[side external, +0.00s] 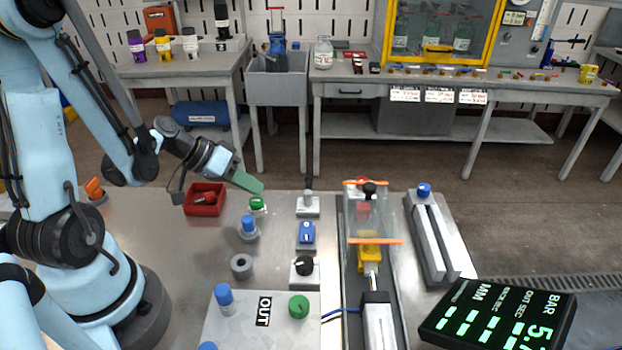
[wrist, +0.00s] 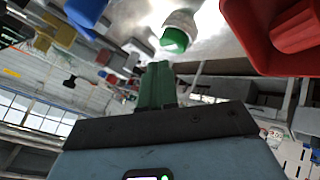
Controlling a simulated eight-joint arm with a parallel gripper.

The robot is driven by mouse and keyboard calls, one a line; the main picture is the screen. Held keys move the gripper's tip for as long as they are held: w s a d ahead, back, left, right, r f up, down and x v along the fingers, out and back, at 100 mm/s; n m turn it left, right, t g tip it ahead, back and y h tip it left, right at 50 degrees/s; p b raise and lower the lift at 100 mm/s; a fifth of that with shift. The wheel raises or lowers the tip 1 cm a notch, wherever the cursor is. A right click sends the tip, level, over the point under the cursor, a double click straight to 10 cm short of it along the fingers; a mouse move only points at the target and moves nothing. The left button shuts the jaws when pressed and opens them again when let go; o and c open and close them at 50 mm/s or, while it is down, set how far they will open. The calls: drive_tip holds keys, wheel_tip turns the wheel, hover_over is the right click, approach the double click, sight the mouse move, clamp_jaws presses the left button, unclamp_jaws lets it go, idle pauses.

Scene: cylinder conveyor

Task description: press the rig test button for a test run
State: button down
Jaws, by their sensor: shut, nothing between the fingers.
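A small green button (side external: 258,203) on a white base stands on the bench, right of the red bin; I take it for the rig test button, though no label is readable. In the wrist view the green button (wrist: 174,40) is close beyond the fingertips. My gripper (side external: 260,187) is shut and empty, its green fingers pointing right and down just above and behind the button, apart from it as far as I can tell. The shut fingers (wrist: 158,66) also show in the wrist view.
A red bin (side external: 205,203) with a red piece stands left of the button. A blue-topped cylinder (side external: 249,227), a lever switch (side external: 308,205), a blue switch (side external: 306,234) and a black knob (side external: 304,268) are nearby. A clear-guarded cylinder rig (side external: 369,215) stands to the right, with a display (side external: 497,318) in front.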

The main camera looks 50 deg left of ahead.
sight(254, 203)
idle(0.8)
drive_tip(key=shift+r, duration=2.5)
drive_tip(key=shift+d+r+g, duration=0.1)
drive_tip(key=shift+d+g, duration=0.2)
drive_tip(key=shift+d, duration=0.2)
drive_tip(key=s+d+r+m+y, duration=0.2)
drive_tip(key=d+r+y, duration=0.3)
drive_tip(key=d, duration=0.1)
drive_tip(key=shift+r, duration=0.1)
